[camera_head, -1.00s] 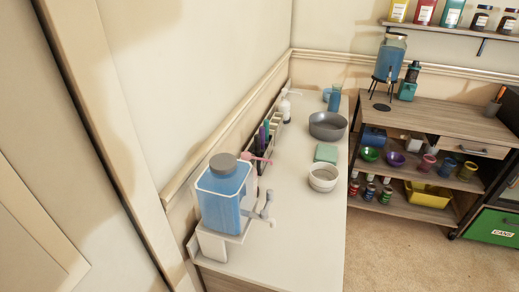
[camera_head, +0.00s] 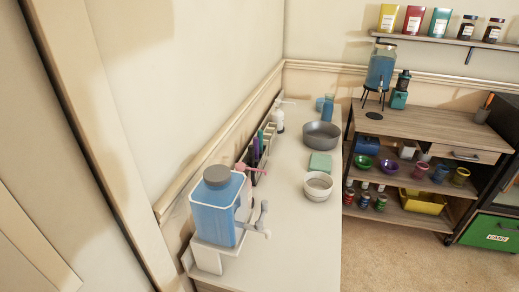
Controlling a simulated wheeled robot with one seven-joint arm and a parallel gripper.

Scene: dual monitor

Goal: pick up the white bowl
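The white bowl (camera_head: 318,186) sits upright on the white counter (camera_head: 290,235), near its right edge. It looks empty. A green square block or sponge (camera_head: 320,164) lies just behind it, and a larger grey bowl (camera_head: 321,136) stands farther back. My gripper is not in view, so its distance from the bowl cannot be told.
A blue water dispenser (camera_head: 220,208) with a tap stands on the counter's near left. A rack of pens (camera_head: 258,150) runs along the wall. A wooden shelf unit (camera_head: 425,130) with colored bowls and cups stands at the right. Carpet (camera_head: 400,260) before it is clear.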

